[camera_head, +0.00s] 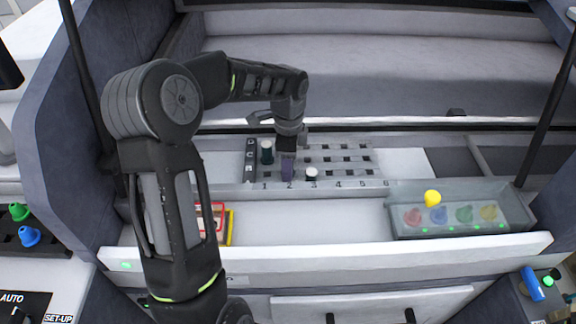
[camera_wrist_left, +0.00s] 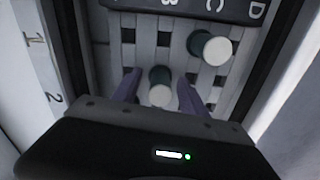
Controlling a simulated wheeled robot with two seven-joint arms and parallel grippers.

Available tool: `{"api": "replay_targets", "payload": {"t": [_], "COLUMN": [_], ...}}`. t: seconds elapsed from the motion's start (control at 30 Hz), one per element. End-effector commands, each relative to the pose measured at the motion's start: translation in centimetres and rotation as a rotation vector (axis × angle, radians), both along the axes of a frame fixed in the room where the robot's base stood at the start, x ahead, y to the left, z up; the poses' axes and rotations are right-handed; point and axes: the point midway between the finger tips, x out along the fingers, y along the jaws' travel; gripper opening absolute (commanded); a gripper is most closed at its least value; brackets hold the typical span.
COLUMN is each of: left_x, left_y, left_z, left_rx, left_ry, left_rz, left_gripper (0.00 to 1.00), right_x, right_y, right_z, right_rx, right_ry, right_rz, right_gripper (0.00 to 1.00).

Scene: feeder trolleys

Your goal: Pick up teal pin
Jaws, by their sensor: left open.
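A dark teal pin with a pale end (camera_wrist_left: 160,84) stands in the slotted board between the two purple fingers of my left gripper (camera_wrist_left: 158,92). The fingers are apart, one on each side of it. Another dark teal pin with a pale end (camera_wrist_left: 211,48) stands near the letter C; it also shows in the head view (camera_head: 267,152), left of my gripper. In the head view my left gripper (camera_head: 288,166) points down over the board (camera_head: 350,180) near column 2, hiding the pin between its fingers. My right gripper is out of view.
A white-topped pin (camera_head: 312,174) stands near column 3. A clear tray (camera_head: 400,230) at the right has red, blue, green and yellow spots, with a yellow piece (camera_head: 432,198) above. A red-and-yellow-edged box (camera_head: 230,228) lies left. The shelf's middle is clear.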

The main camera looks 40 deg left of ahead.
Motion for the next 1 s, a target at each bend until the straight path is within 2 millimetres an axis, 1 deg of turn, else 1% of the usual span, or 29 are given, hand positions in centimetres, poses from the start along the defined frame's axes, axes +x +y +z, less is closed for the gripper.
{"api": "replay_targets", "payload": {"t": [0.33, 0.9, 0.93, 1.0], "left_x": [0.01, 0.01, 0.01, 0.00], "left_y": [-0.02, -0.02, -0.02, -0.02], "left_z": [0.04, 0.04, 0.04, 0.04], "left_rx": [0.000, 0.000, 0.000, 0.000], "left_ry": [0.000, 0.000, 0.000, 0.000], "left_rz": [0.000, 0.000, 0.000, 0.000], "left_gripper": [0.50, 0.03, 0.01, 0.00], "right_x": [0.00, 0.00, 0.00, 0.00], "right_y": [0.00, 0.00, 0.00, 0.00], "right_z": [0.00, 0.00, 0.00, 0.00], "right_rx": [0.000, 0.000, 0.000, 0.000], "right_ry": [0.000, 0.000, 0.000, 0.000], "right_rz": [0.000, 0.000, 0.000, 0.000], "right_gripper": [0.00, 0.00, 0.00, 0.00]}}
